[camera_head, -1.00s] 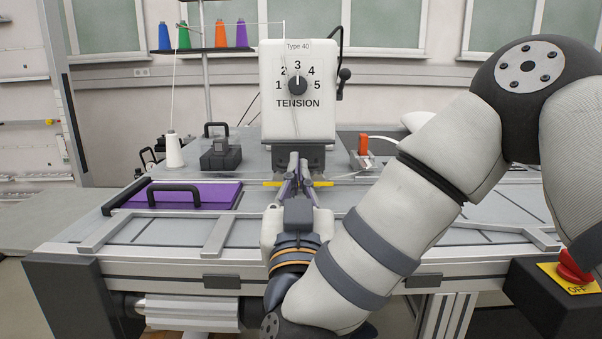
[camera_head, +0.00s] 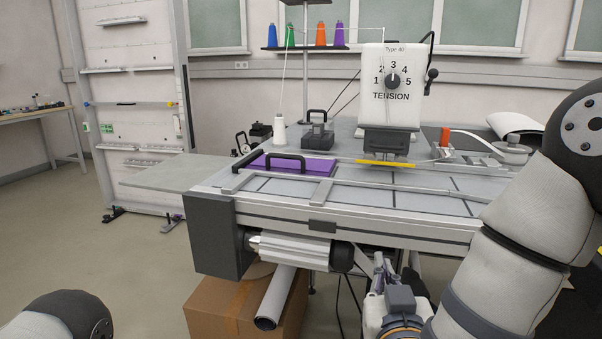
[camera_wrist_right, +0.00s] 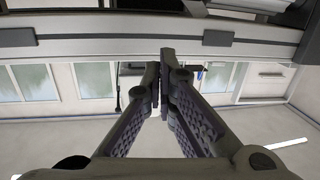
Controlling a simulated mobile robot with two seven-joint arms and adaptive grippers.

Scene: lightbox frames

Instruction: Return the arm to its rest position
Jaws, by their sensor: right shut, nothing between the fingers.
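My right arm (camera_head: 515,240) comes in from the right in the head view. Its gripper (camera_head: 381,264) points up in front of the machine table's front edge, below the table top. The fingers are shut with nothing between them; in the right wrist view the fingertips (camera_wrist_right: 162,65) meet, and the table's front rail shows close above them. Part of my left arm (camera_head: 65,318) shows at the bottom left of the head view; its gripper is out of view.
The machine table (camera_head: 330,217) carries the tension head (camera_head: 391,95), a purple plate with a handle (camera_head: 310,167) and a white thread cone (camera_head: 279,133). A cardboard box (camera_head: 225,312) and a roll (camera_head: 275,300) are under its left part.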

